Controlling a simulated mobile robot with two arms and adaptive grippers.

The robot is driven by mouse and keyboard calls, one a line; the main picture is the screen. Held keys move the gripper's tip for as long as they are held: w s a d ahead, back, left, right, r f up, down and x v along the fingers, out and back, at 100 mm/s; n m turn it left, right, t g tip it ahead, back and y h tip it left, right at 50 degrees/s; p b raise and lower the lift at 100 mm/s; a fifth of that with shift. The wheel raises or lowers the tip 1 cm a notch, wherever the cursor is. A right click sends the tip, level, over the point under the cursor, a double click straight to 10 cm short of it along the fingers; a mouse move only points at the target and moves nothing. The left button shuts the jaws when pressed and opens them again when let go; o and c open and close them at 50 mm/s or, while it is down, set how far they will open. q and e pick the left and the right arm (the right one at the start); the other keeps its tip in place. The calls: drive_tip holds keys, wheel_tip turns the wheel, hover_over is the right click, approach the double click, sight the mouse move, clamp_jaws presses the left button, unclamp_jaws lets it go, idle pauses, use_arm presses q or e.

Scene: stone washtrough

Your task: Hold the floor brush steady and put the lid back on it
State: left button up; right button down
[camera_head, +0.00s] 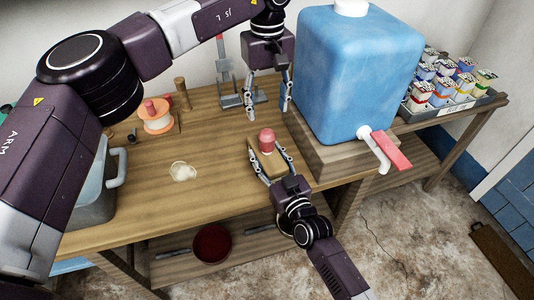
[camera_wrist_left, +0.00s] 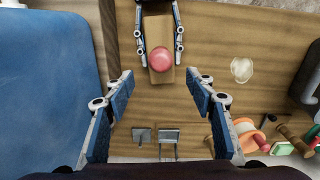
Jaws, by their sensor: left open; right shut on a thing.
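The floor brush appears as a tan wooden block (camera_head: 268,166) on the bench near its front edge. A pink-red round-topped piece (camera_head: 266,140), which looks like the lid, stands upright on the block's far end. In the left wrist view the same pink piece (camera_wrist_left: 161,60) is seen from above on the tan block (camera_wrist_left: 157,30). My right gripper (camera_head: 270,160) is shut on the block, one finger on each side. My left gripper (camera_head: 269,111) is open and empty, above the bench behind the block. The block's underside is hidden.
A blue water tank (camera_head: 350,75) with a red-handled tap stands close on the right. An orange spool (camera_head: 155,117) and a grey basin (camera_head: 95,205) are left. A pale puddle (camera_head: 182,171) marks otherwise clear wood.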

sight(280, 176)
use_arm(q)
drive_tip(key=shift+r, duration=0.65)
use_arm(e)
drive_tip(key=c, duration=0.9)
unclamp_jaws()
drive_tip(key=v, duration=1.2)
drive_tip(key=shift+d, duration=0.1)
